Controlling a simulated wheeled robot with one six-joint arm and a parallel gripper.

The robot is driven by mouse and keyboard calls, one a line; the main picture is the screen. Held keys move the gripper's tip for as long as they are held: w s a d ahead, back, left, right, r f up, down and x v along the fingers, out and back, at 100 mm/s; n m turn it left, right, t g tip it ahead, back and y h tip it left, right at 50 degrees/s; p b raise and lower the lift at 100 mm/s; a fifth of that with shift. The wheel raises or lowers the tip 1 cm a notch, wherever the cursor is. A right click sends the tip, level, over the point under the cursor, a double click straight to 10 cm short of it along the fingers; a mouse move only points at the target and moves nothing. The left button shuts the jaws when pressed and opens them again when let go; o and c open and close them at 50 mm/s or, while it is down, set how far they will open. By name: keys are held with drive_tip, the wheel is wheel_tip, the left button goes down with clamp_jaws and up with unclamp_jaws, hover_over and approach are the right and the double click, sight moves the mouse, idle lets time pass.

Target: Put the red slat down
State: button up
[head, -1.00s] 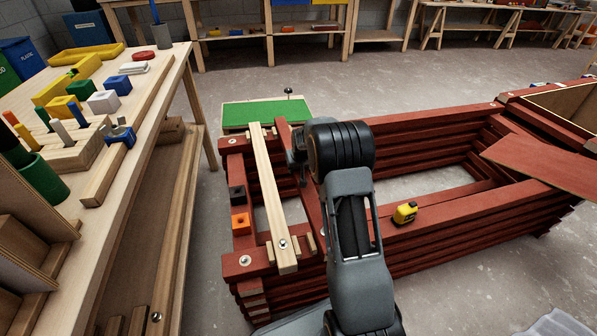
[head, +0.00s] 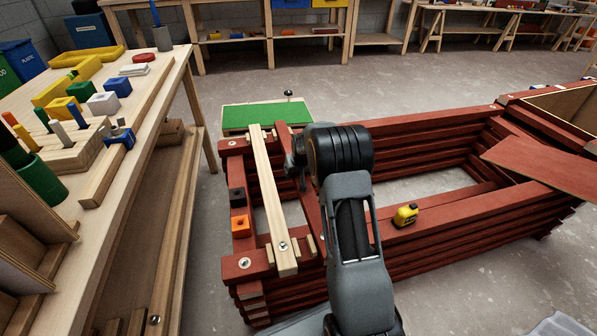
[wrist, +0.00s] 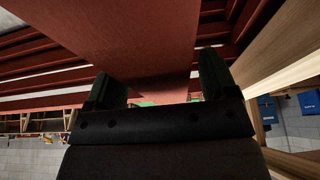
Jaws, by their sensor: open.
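The red slat (head: 315,215) lies lengthwise across the red timber frame, just right of the pale batten. Part of it is hidden behind my arm in the head view. In the wrist view the red slat (wrist: 140,40) shows as a broad red face running between my gripper's two dark green fingers. My gripper (wrist: 160,82) is open around it, with visible gaps at the fingers. In the head view my gripper (head: 300,172) is at the slat, and its fingertips are mostly hidden.
The pale batten (head: 272,200) lies close on the left. Black and orange blocks (head: 239,224) sit on the frame's left side. A green mat (head: 265,115) lies behind. A workbench (head: 140,150) stands left.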

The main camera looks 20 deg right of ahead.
drive_tip(key=shift+s+r+p, duration=0.1)
drive_tip(key=shift+r+p, duration=0.2)
drive_tip(key=shift+r, duration=0.25)
drive_tip(key=d+p+v, duration=0.1)
drive_tip(key=p+v, duration=0.3)
drive_tip(key=v, duration=0.7)
drive_tip(key=s+a+r, duration=0.4)
drive_tip(key=s, duration=0.3)
drive_tip(key=s+a+r, duration=0.4)
drive_tip(key=s+a, duration=0.1)
drive_tip(key=s, duration=0.1)
drive_tip(key=s+a+n+g, duration=0.1)
drive_tip(key=s+a, duration=0.3)
drive_tip(key=s, duration=1.1)
drive_tip(key=shift+f+n+g+y, duration=0.2)
drive_tip(key=shift+n+g+y, duration=0.1)
drive_tip(key=shift+g, duration=0.1)
drive_tip(key=shift+r, duration=0.1)
